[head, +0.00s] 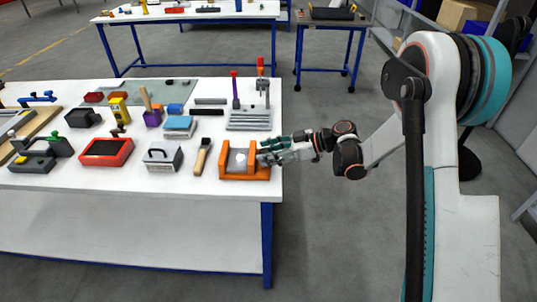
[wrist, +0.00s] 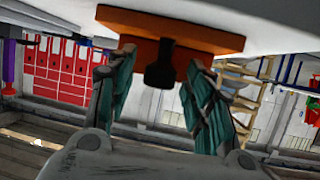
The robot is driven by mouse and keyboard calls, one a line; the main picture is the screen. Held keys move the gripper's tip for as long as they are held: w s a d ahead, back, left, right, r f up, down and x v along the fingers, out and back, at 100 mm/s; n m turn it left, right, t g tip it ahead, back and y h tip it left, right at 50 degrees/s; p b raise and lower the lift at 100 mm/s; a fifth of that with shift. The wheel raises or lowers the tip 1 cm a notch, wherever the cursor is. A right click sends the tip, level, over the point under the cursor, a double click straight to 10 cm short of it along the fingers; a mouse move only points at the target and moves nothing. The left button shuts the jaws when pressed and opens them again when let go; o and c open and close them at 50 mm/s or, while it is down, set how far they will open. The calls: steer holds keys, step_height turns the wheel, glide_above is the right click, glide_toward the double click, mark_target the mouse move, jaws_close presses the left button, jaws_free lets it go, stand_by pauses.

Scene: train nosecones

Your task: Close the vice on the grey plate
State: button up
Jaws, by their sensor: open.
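The orange vice (head: 232,175) sits at the right front corner of the white workbench. A grey plate (head: 238,160) shows between its orange jaws; whether they touch it I cannot tell. My gripper (head: 268,154) is at the vice's right side. In the wrist view, the orange vice body (wrist: 205,36) is at the top, with a dark handle (wrist: 159,72) pointing toward me. My open gripper (wrist: 158,62) has its teal fingers either side of this handle, apparently not closed on it. The grey plate is hidden in the wrist view.
A brush (head: 202,156) and a grey box with a handle (head: 163,159) stand left of the vice. A grey slotted block (head: 249,119) with a red-topped clamp is behind it.

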steer(key=shift+c, duration=0.6)
steer(key=c, duration=1)
steer(key=shift+o, duration=0.2)
steer(key=shift+s+m+t+h, duration=0.1)
steer(key=shift+m+t+h, duration=0.2)
steer(key=shift+m+t, duration=0.4)
steer(key=o, duration=1.1)
